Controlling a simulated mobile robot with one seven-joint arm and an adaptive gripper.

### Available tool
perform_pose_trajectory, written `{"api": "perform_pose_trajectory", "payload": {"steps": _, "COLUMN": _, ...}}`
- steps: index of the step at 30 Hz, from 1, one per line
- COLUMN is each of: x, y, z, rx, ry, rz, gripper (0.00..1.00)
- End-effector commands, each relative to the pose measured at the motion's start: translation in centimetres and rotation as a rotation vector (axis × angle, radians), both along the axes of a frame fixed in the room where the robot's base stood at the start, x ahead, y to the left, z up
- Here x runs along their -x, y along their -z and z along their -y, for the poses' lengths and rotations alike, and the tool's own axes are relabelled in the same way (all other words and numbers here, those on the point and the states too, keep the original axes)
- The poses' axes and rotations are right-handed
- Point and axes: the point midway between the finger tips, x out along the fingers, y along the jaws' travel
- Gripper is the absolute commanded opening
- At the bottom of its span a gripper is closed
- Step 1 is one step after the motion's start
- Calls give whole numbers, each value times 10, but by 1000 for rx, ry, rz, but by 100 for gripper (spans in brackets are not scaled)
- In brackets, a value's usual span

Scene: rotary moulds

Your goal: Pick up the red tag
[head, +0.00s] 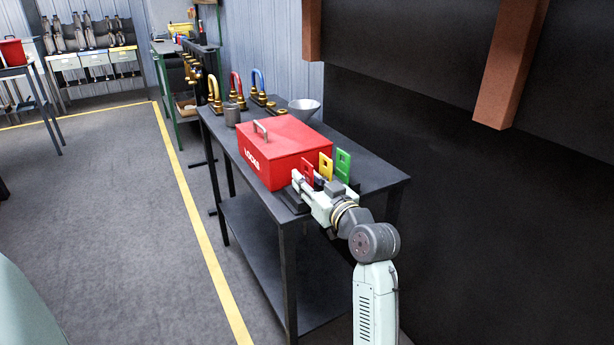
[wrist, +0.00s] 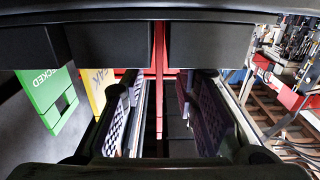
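The red tag (head: 307,172) stands upright on the table beside the red box, partly hidden by my gripper in the head view. In the wrist view the red tag (wrist: 160,78) shows as a thin, edge-on strip between my fingers. My gripper (head: 304,186) is at the tag, low over the table edge. The wrist view shows my gripper (wrist: 163,108) open, with a dark padded finger on each side and a visible gap between each finger and the tag.
A yellow tag (head: 326,165) and a green tag (head: 343,163) stand close behind the red one. The red lock box (head: 270,160) stands beside them on the dark table (head: 378,178). A funnel (head: 304,108), a metal cup (head: 232,116) and several coloured padlocks (head: 237,88) are farther back.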

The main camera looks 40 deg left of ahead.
Motion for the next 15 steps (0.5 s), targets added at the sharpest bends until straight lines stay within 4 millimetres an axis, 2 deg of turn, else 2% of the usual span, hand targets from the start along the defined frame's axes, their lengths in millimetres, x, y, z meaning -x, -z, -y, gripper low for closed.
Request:
{"api": "perform_pose_trajectory", "payload": {"steps": 8, "x": -2, "y": 1, "z": -4, "rx": -1, "ry": 1, "rz": 1, "gripper": 28}}
{"api": "perform_pose_trajectory", "payload": {"steps": 15, "x": -2, "y": 1, "z": -4, "rx": -1, "ry": 1, "rz": 0, "gripper": 12}}
